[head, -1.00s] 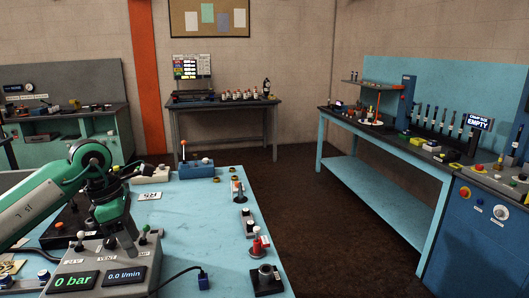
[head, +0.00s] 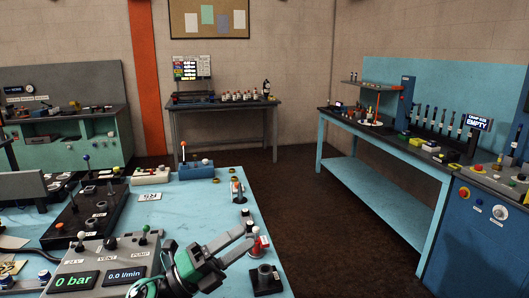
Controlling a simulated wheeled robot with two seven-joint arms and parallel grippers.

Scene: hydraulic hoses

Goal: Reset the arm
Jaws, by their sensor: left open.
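My left arm, green and grey, comes in at the bottom of the head view. Its gripper (head: 249,238) is above the right part of the blue-topped bench (head: 185,213). Its two grey fingers point up and to the right, spread apart, with nothing seen between them. The fingertips appear close to a small red-topped fitting (head: 262,238) near the bench's right edge; I cannot tell whether they touch. My right gripper is not in view.
A grey control box (head: 98,262) reading 0 bar and 0.0 l/min stands left of my gripper. A black fitting (head: 265,279) stands on the bench's front right. A black plate with levers (head: 90,215) lies behind the box. Open floor (head: 325,225) lies right of the bench.

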